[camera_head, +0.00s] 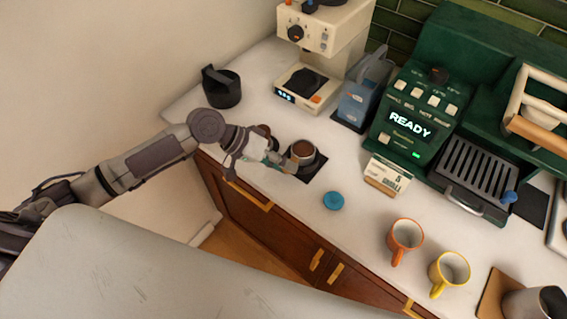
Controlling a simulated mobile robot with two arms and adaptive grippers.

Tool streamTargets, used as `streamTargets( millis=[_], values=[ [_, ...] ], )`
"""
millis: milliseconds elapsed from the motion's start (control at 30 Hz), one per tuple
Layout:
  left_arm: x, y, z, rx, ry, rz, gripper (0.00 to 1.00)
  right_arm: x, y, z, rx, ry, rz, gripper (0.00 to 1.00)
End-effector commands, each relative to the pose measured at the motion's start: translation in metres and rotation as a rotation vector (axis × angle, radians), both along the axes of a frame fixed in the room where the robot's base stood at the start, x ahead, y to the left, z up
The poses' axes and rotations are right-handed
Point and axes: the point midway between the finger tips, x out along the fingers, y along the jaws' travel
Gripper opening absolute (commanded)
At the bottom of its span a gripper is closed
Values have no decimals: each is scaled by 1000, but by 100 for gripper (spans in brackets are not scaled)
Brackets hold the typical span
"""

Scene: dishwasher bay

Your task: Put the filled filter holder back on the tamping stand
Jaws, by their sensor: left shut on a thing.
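The filter holder (304,151) shows as a round metal basket with brown ground coffee in it. It looks about level, and its handle side is hidden by my left gripper. My left gripper (287,163) is shut on the filter holder, reaching it from the left. A dark square base (316,172), which looks like the tamping stand, lies beneath and around the basket on the white counter. I cannot tell whether the basket touches it. My right gripper is not in view.
A blue puck-shaped tool (334,201) lies right of the stand. A grinder (303,88), a black pitcher (221,87) and a green coffee machine (408,125) stand behind. An orange cup (405,236) and a yellow cup (449,271) stand near the front edge.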

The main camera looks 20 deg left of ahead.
Motion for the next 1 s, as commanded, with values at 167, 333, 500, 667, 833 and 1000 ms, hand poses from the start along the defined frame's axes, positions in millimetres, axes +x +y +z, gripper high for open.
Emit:
streamTargets(
  millis=[167,333,500,667,833,1000],
  values=[
    [0,0,1,-1,-1,0,43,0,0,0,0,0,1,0],
    [0,0,1,-1,-1,0,56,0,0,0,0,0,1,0],
    [0,0,-1,1,2,0,56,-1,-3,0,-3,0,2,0],
    [-2,8,5,3,0,1,56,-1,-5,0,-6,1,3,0],
    [-7,31,25,6,-1,1,56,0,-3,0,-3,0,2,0],
    [-14,58,49,5,-1,1,56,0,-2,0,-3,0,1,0]
  ],
)
